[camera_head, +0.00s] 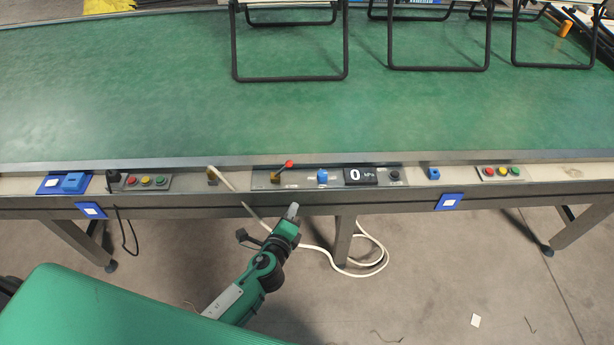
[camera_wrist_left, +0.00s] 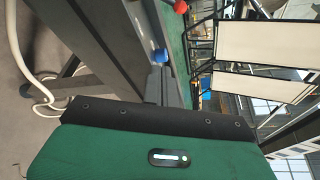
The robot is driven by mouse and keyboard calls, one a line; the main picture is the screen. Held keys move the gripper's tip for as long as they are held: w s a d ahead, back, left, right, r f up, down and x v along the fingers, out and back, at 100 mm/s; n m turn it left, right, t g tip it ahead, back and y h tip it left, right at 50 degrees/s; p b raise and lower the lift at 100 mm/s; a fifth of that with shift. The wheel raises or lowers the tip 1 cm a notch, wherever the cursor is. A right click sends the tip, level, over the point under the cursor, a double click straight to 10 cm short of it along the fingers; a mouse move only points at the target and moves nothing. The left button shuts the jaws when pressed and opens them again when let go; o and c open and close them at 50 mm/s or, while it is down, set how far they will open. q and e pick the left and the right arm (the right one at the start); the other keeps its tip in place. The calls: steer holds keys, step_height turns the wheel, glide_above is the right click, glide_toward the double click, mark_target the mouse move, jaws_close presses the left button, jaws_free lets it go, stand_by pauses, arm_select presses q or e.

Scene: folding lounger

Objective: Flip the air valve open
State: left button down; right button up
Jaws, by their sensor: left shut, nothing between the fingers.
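The air valve (camera_head: 281,170) is on the control panel along the table's front edge in the head view. Its dark lever tilts up to the right from a brass-coloured base and ends in a red knob. The red knob also shows at the top of the left wrist view (camera_wrist_left: 180,6). My left gripper (camera_head: 293,210) is shut and empty. In the head view it appears just below the panel, under the valve and slightly right of it, not touching the lever. My right gripper is out of view.
Beside the valve are a blue knob (camera_head: 322,177) and a display (camera_head: 360,176) reading 0. A white hose (camera_head: 232,187) hangs from the edge to the floor. Button boxes (camera_head: 147,182) sit along the edge. Black folding frames (camera_head: 290,79) stand on the green tabletop (camera_head: 150,90).

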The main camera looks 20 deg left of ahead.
mark_target(283, 169)
arm_select(q)
steer(key=shift+d+r, duration=0.2)
steer(key=shift+r, duration=0.6)
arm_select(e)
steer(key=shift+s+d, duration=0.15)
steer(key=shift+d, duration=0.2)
arm_select(q)
steer(key=shift+w, duration=0.1)
steer(key=w+p, duration=0.1)
steer(key=w, duration=0.2)
steer(key=w+a, duration=0.1)
steer(key=w, duration=0.3)
steer(key=w+a+p, duration=0.1)
steer(key=w, duration=0.2)
steer(key=shift+w+a+f+p, duration=0.1)
steer(key=shift+w+a+p, duration=0.05)
steer(key=shift+w+p, duration=0.25)
steer(key=shift+w+a, duration=0.15)
steer(key=shift+a, duration=0.35)
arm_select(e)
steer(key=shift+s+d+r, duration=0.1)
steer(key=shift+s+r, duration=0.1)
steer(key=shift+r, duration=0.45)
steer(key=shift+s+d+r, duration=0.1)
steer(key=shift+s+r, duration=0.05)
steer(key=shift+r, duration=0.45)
